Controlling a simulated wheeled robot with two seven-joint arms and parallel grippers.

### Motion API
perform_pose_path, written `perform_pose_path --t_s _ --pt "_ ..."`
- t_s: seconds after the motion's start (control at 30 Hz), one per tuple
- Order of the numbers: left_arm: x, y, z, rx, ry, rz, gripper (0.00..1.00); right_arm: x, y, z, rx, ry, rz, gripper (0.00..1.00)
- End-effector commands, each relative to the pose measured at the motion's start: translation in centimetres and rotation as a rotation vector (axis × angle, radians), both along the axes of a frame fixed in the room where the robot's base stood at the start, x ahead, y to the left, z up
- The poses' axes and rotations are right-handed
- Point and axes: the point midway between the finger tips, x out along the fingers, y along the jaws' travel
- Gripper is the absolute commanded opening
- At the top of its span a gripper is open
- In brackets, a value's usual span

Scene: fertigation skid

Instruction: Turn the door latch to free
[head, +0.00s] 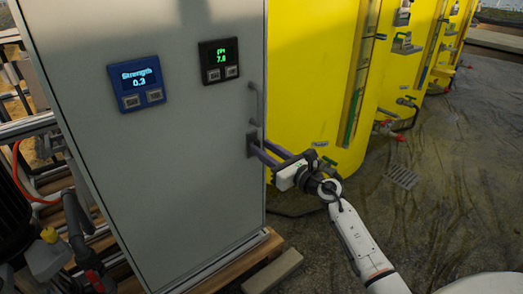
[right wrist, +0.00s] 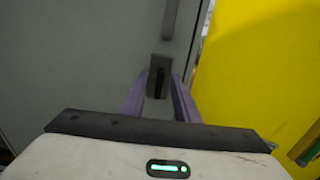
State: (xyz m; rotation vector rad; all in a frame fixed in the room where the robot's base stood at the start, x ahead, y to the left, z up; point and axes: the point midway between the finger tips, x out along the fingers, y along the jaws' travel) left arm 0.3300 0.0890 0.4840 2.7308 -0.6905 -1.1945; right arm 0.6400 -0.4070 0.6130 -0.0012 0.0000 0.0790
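The door latch (head: 252,144) is a small dark plate near the right edge of the grey cabinet door (head: 185,130), below a vertical bar handle (head: 255,104). In the right wrist view the latch (right wrist: 159,66) has a dark, roughly upright lever (right wrist: 158,84). My right gripper (head: 262,150) reaches in from the right with its purple fingers at the latch. In the right wrist view the fingers of this gripper (right wrist: 160,88) are apart, one on each side of the lever, with gaps showing. Contact with the plate cannot be told. My left gripper is not in view.
The door carries a blue Strength display (head: 139,82) and a black pH display (head: 219,60). Yellow tanks (head: 310,70) stand close on the right. Pipes and a dark motor are at the left. A loose block (head: 272,271) lies by the cabinet base. Floor at right is open.

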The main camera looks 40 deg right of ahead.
Motion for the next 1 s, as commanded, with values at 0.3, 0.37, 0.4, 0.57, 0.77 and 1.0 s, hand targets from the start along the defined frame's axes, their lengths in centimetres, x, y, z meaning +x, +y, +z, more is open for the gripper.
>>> perform_pose_path --t_s 0.3,0.37,0.4,0.57,0.77,1.0 --pt "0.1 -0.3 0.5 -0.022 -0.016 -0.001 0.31 1.8 0.2 -0.1 0.001 0.0 0.0 0.28" --pt "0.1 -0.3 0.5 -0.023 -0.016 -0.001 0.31 1.8 0.2 -0.1 0.001 0.0 0.0 0.28" --pt "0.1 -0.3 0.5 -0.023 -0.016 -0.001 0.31 1.8 0.2 -0.1 0.001 0.0 0.0 0.28" --pt "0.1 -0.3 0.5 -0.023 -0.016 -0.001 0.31 1.8 0.2 0.0 0.002 0.0 0.0 0.16" --pt "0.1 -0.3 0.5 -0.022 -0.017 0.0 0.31 1.8 0.2 0.0 0.002 0.0 0.001 0.0" --pt "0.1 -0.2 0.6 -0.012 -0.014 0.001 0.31 1.8 0.1 0.1 0.04 0.004 0.001 0.0"
